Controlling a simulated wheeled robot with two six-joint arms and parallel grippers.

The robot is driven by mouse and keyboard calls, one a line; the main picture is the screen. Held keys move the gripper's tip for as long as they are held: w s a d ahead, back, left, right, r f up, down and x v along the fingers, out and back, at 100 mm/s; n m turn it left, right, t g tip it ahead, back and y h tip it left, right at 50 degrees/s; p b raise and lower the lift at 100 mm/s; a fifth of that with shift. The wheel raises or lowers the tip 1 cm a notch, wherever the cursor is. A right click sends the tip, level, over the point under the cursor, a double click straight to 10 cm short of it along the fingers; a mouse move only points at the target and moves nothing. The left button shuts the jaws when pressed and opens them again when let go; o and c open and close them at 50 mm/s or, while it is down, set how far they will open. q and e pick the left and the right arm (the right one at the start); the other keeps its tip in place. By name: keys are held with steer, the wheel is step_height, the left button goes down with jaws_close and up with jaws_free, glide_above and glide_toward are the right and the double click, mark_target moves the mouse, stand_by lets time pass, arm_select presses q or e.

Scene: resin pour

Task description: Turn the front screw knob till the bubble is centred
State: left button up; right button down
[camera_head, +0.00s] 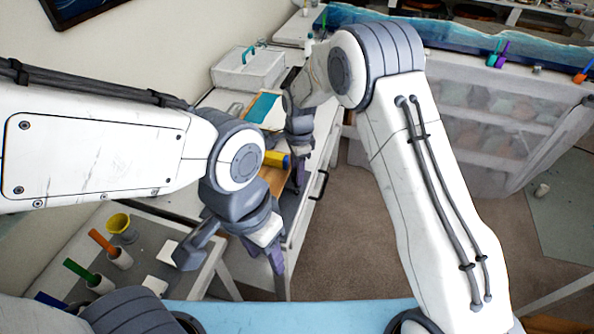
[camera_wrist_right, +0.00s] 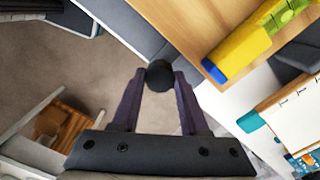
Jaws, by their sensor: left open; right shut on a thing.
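The screw knob (camera_wrist_right: 160,75) is a round black ball between the two fingertips of my right gripper (camera_wrist_right: 159,80), which is shut on it at the edge of a wooden board (camera_wrist_right: 203,32). A yellow spirit level (camera_wrist_right: 240,48) with a blue end and a green vial (camera_wrist_right: 282,14) lies on the board. The bubble is too small to make out. In the head view, the level (camera_head: 274,158) shows beside my right gripper (camera_head: 297,172), and the knob is hidden. My left gripper (camera_head: 232,262) is open and empty, lower and nearer.
A teal-and-white panel (camera_head: 264,108) lies behind the level. A white bin (camera_head: 243,72) stands further back. At lower left are a yellow cup (camera_head: 121,226) and orange and green handles in white cups (camera_head: 119,259).

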steer(key=shift+s+f, duration=0.25)
steer(key=shift+f, duration=0.05)
steer(key=shift+c, duration=2.1)
jaws_free()
steer(key=shift+w, duration=0.1)
steer(key=shift+r, duration=0.15)
steer(key=shift+w+r, duration=0.15)
steer(key=shift+r, duration=0.1)
step_height(320, 180, up, 8)
steer(key=b, duration=0.2)
steer(key=shift+r+b, duration=0.25)
steer(key=shift+b, duration=0.05)
steer(key=shift+d+r, duration=0.1)
steer(key=shift+r, duration=0.65)
